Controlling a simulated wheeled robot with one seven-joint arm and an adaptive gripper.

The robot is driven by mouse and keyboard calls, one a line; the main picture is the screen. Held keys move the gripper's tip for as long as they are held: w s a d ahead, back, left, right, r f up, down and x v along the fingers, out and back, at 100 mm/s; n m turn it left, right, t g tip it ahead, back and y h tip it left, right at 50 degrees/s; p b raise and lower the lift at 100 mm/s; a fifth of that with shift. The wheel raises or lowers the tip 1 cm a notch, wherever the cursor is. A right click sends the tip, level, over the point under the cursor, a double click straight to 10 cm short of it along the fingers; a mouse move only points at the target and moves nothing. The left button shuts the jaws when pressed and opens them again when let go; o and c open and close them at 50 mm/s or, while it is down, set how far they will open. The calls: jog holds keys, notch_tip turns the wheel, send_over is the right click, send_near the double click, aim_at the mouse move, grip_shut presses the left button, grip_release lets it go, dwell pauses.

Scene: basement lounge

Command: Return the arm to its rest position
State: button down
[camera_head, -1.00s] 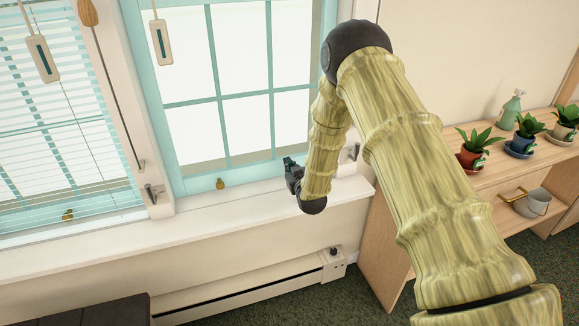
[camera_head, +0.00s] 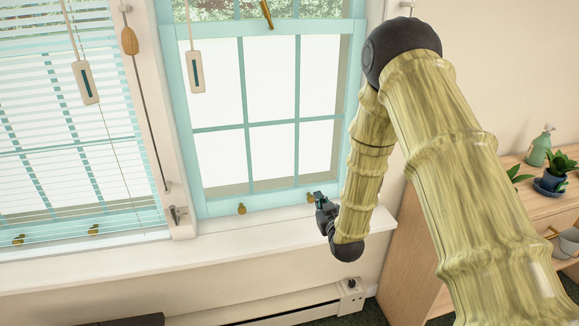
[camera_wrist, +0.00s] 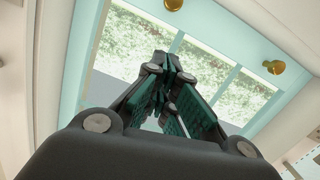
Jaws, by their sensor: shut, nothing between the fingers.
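My gripper (camera_head: 318,203) is near the window sill, in front of the lower right part of the teal window, at the end of my bent arm. In the wrist view my gripper (camera_wrist: 168,68) has its dark green fingers drawn together at the tips, with nothing between them. The teal-framed window (camera_head: 247,127) stands behind it, and the same window fills the wrist view (camera_wrist: 110,80) beyond the fingers. My arm's upper links cover part of the wall and the wooden shelf.
A white sill (camera_head: 200,250) runs below the windows. Blinds (camera_head: 65,140) cover the left window, with pull cords hanging beside it. A wooden shelf (camera_head: 412,258) with a potted plant (camera_head: 553,175) and a green spray bottle (camera_head: 540,148) stands at right. A heater (camera_head: 290,305) lies below the sill.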

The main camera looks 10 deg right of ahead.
jog(key=s+a+f+m+g+p, duration=0.15)
jog(key=s+f+g, duration=0.25)
jog(key=s+f, duration=0.7)
jog(key=s+a+f+g+p, duration=0.1)
jog(key=s+f+g+p, duration=0.2)
jog(key=s+f+g, duration=0.7)
jog(key=s+a+f+g+p, duration=0.1)
jog(key=s+f+g+p, duration=0.1)
jog(key=s, duration=2.9)
jog(key=shift+a+m+g, duration=0.2)
jog(key=shift+m+g, duration=0.1)
jog(key=shift+m, duration=0.15)
jog(key=shift+w, duration=0.1)
